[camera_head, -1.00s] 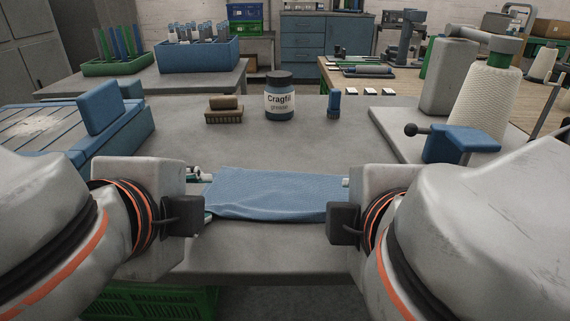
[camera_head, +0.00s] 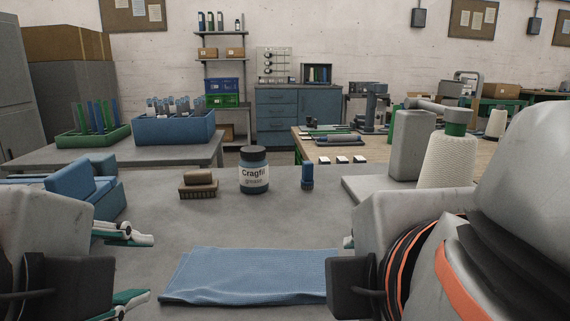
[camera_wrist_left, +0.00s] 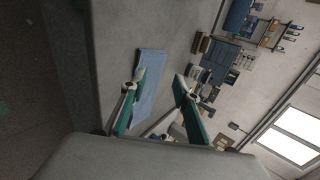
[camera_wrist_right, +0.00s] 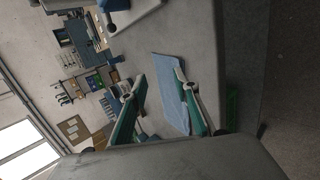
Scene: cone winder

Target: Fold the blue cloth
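The blue cloth (camera_head: 250,276) lies on the grey table as a flat strip, wider than deep, its left end slanted and its right end hidden behind my right arm. My left gripper (camera_head: 147,267) is open and empty, left of the cloth and apart from it. The left wrist view shows its fingers (camera_wrist_left: 158,78) spread, with the cloth (camera_wrist_left: 152,84) beyond them. My right gripper is mostly hidden behind its own arm in the head view. In the right wrist view its fingers (camera_wrist_right: 159,72) are spread and empty, with the cloth (camera_wrist_right: 167,92) beyond them.
Behind the cloth stand a brush (camera_head: 198,184), a Cragfil grease jar (camera_head: 254,172) and a small blue-capped bottle (camera_head: 307,177). A blue box (camera_head: 85,185) sits at left. A yarn cone (camera_head: 447,160) stands at right. The table (camera_head: 250,222) between cloth and jar is clear.

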